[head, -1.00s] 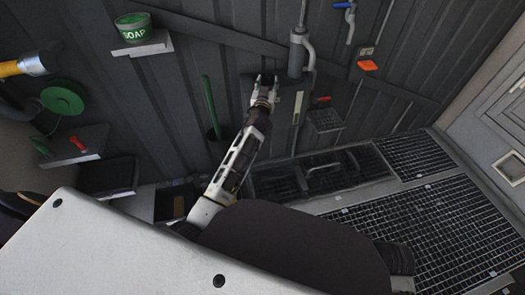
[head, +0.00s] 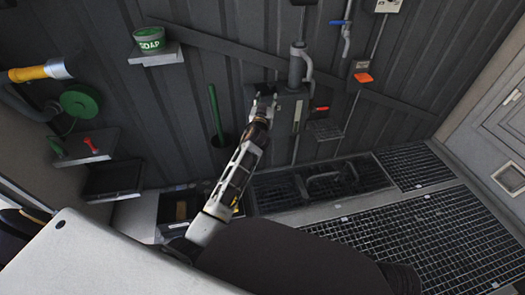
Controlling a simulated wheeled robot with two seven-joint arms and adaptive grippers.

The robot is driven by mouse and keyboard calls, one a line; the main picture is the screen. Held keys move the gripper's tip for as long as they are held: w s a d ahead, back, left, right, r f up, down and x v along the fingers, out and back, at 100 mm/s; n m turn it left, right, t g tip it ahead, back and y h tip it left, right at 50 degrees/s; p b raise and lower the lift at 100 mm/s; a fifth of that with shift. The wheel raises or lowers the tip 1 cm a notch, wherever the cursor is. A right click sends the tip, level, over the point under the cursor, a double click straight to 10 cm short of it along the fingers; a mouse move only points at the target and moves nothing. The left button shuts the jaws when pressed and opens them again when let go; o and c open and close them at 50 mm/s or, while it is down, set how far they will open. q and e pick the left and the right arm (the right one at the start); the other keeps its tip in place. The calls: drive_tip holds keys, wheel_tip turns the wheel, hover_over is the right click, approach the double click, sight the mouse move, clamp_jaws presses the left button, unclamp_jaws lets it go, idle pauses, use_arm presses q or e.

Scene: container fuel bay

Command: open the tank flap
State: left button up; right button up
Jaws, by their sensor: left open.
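No tank flap can be made out for certain. A pale grey panel (head: 490,125) at the right edge carries a small square plate (head: 510,178) with a light frame, which looks shut; I cannot tell whether this is the flap. My left gripper (head: 264,101) is open and its jaws look empty. It points at the dark wall, in front of a dark box at the foot of a grey pump-like pipe (head: 296,68), far to the left of the pale panel. I cannot tell whether it touches the box. My right gripper is not in view.
A green soap tub (head: 150,40) stands on a wall shelf. A yellow-ended hose (head: 40,73), a green reel (head: 80,101) and a shelf with a red-handled item (head: 91,146) are at the left. Floor grating (head: 425,235) lies clear at the right.

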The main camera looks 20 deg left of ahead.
use_arm(q)
drive_tip(key=s+d+f+m+g+h, duration=0.1)
drive_tip(key=s+d+f+g, duration=0.1)
drive_tip(key=s+f, duration=0.3)
drive_tip(key=s+d+f+m+g+h+b, duration=0.1)
drive_tip(key=s+f+g, duration=0.3)
drive_tip(key=s, duration=0.6)
wheel_tip(320, 180, down, 2)
drive_tip(key=shift+s+d+m+g+h, duration=0.2)
drive_tip(key=shift+d+m+g+h, duration=0.2)
drive_tip(key=shift+d+h, duration=0.1)
idle(0.5)
drive_tip(key=shift+a, duration=0.1)
idle(0.4)
